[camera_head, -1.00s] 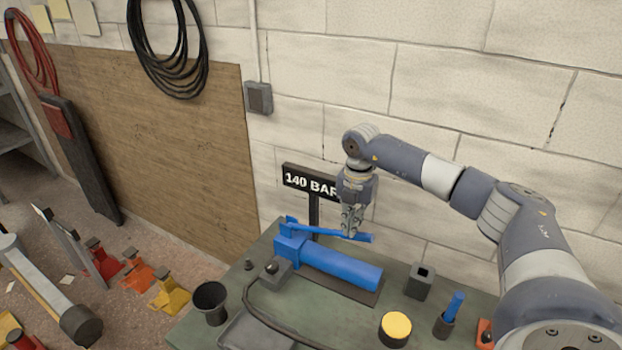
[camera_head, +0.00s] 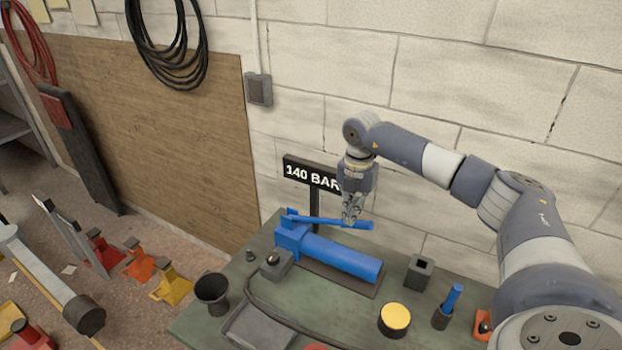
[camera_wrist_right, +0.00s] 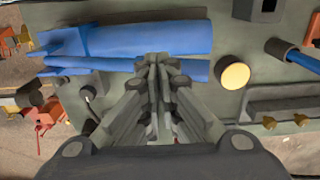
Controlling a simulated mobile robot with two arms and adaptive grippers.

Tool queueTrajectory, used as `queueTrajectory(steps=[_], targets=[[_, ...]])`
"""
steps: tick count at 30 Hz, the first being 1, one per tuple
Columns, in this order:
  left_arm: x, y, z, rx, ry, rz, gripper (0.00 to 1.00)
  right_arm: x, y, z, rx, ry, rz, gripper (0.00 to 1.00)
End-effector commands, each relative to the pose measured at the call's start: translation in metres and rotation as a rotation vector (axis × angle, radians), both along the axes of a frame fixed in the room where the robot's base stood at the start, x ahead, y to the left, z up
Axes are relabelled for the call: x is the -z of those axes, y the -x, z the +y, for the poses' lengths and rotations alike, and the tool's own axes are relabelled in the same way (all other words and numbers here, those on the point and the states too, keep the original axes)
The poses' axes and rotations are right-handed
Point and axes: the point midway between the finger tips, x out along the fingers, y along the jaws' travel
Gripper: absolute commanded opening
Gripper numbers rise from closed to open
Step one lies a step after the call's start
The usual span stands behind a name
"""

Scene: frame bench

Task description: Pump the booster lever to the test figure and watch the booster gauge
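The blue booster (camera_head: 340,256) lies on the green bench, with its thin blue lever (camera_head: 325,221) running above the cylinder, nearly level. My right gripper (camera_head: 350,220) points down at the lever near its free end, its fingers drawn close together on it. In the right wrist view, the fingertips (camera_wrist_right: 160,64) meet at the lever (camera_wrist_right: 195,70), in front of the booster body (camera_wrist_right: 150,38). A black sign (camera_head: 308,173) behind reads "140 BAR", its right end partly covered by my gripper. I make out no readable gauge face. My left gripper is out of view.
On the bench are a dark cup (camera_head: 212,292), a yellow-topped round can (camera_head: 394,319), a square grey socket (camera_head: 420,271), a blue-handled item in a holder (camera_head: 449,303) and a shallow tray (camera_head: 258,328). The block wall stands close behind.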

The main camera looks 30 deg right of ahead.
Motion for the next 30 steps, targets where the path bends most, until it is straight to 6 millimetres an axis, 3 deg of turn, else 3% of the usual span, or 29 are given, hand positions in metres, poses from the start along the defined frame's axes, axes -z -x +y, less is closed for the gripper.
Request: queueTrajectory(steps=[5,20,30], targets=[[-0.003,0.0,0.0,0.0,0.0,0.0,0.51,-0.002,0.003,-0.003,0.005,0.006,0.01,0.0],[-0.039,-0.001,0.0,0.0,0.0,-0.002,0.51,-0.05,0.001,-0.002,0.004,0.003,0.004,0.0],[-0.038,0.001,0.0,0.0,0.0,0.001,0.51,-0.05,0.001,-0.001,0.002,0.002,0.002,0.0]])
